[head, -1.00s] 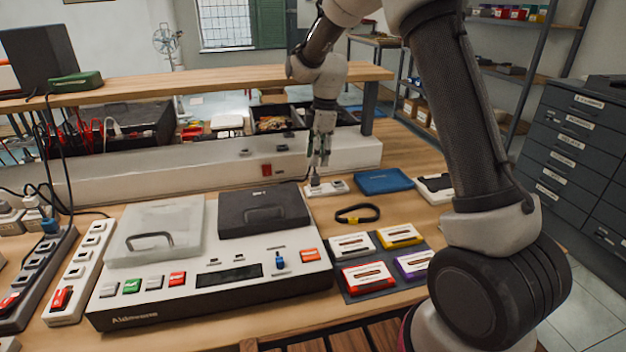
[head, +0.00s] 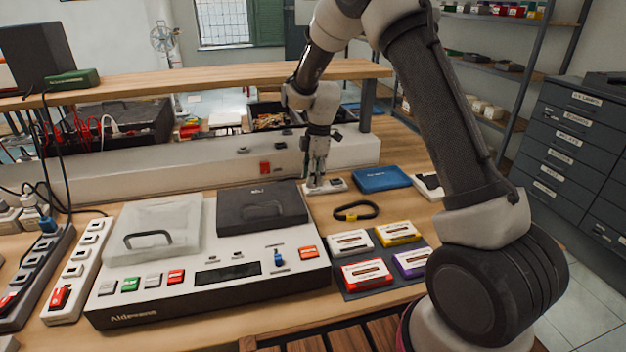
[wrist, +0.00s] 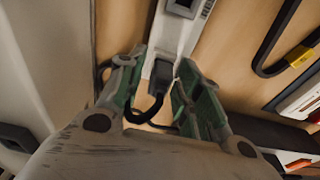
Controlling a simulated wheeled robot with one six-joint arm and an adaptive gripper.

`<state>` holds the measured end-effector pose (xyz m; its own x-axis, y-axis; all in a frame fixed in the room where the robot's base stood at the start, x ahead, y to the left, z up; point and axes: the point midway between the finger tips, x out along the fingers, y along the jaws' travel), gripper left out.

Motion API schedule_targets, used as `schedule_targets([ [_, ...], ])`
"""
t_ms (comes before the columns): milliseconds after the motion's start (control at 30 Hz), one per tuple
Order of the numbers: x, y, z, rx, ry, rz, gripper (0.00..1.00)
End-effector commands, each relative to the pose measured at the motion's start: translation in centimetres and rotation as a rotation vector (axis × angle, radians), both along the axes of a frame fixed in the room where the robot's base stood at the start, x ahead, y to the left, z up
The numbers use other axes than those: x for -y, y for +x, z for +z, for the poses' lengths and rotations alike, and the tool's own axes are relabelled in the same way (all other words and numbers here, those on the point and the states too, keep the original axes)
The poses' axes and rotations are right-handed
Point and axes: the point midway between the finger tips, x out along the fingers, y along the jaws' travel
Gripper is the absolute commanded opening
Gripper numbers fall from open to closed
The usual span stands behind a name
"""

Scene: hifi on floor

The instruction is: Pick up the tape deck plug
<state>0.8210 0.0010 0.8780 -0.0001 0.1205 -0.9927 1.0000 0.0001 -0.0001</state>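The tape deck plug (wrist: 161,73), dark grey with a black cord, sits at the end of a short white socket strip (wrist: 190,35) in the wrist view. My gripper (wrist: 157,68) is open, pointing down, with one green-padded finger on each side of the plug. Small gaps show between the fingers and the plug. In the head view my gripper (head: 314,183) is low over the left end of the strip (head: 335,185) and hides the plug. The tape deck (head: 210,277) stands to the left with a dark lid and a clear lid.
A black cord loop with a yellow tag (head: 357,211) lies in front of the strip. A blue box (head: 381,179) is to its right. Several cassettes lie on a dark mat (head: 352,291). A long white trunking (head: 205,168) and a raised shelf (head: 220,77) run behind.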

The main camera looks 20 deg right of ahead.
Motion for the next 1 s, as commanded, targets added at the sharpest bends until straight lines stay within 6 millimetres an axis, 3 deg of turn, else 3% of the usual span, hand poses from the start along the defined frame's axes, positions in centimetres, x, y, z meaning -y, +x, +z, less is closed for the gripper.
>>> schedule_targets([
  [33, 0.0, 0.0, 0.0, 0.000, 0.000, 0.000, 0.19],
  [133, 0.0, 0.0, 0.0, 0.000, 0.000, 0.000, 0.01],
  [500, 0.0, 0.1, 0.5, 0.002, 0.000, 0.000, 0.00],
  [1000, 0.0, 0.1, 9.2, 0.002, 0.000, 0.000, 0.00],
])
